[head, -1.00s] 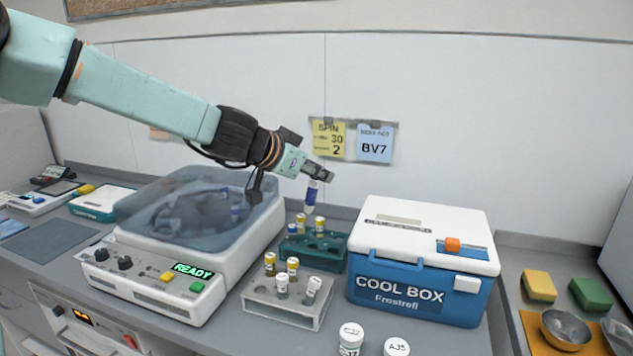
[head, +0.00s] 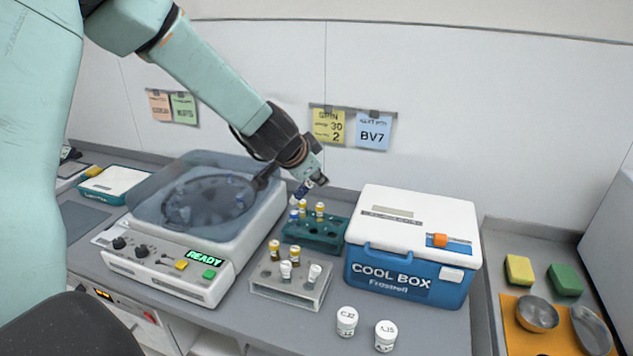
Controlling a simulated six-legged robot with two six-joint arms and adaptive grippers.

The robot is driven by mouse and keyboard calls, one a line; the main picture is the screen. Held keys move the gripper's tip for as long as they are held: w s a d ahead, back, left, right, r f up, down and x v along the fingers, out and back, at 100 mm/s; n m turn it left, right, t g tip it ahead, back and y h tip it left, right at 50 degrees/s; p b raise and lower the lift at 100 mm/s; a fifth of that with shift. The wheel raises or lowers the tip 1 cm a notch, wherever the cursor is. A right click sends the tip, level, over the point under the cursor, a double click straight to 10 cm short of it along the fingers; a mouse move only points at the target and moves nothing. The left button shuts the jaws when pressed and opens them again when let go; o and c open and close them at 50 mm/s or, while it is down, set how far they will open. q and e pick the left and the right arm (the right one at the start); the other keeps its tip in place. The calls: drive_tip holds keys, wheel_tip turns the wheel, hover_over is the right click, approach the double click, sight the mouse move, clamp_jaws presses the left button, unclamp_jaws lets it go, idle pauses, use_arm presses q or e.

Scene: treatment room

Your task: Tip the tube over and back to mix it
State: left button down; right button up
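My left gripper (head: 316,179) reaches in from the upper left and is shut on a small tube (head: 301,190) with a dark blue part and a pale end. The tube is tilted, with its pale end pointing down and to the left. It is held above the green rack (head: 332,240), apart from it as far as I can see. The gripper fingers hide part of the tube. Several capped tubes stand in the green rack, including a yellow-capped tube (head: 320,211). My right gripper is out of view.
A grey rack (head: 290,296) with several tubes stands in front. The centrifuge (head: 165,279), showing READY, is at left under its translucent lid (head: 170,190). The blue cool box (head: 405,276) is at right. Two white jars (head: 346,322) stand at the front.

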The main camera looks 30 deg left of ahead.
use_arm(q)
drive_tip(key=shift+r+y+p, duration=0.25)
drive_tip(key=shift+y+p, duration=0.05)
drive_tip(key=shift+p, duration=0.15)
drive_tip(key=shift+f+m+g+y, duration=0.15)
drive_tip(key=shift+m+g+y, duration=0.15)
drive_tip(key=shift+d+g, duration=0.1)
drive_tip(key=shift+g, duration=0.2)
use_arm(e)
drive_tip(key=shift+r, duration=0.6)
use_arm(q)
drive_tip(key=shift+f+m+g+y+b, duration=0.1)
drive_tip(key=shift+m+g+y+b, duration=0.3)
drive_tip(key=shift+y, duration=0.6)
drive_tip(key=shift+m+g+y, duration=0.6)
drive_tip(key=shift+y, duration=0.3)
drive_tip(key=shift+m+g+y, duration=0.5)
drive_tip(key=shift+y, duration=0.6)
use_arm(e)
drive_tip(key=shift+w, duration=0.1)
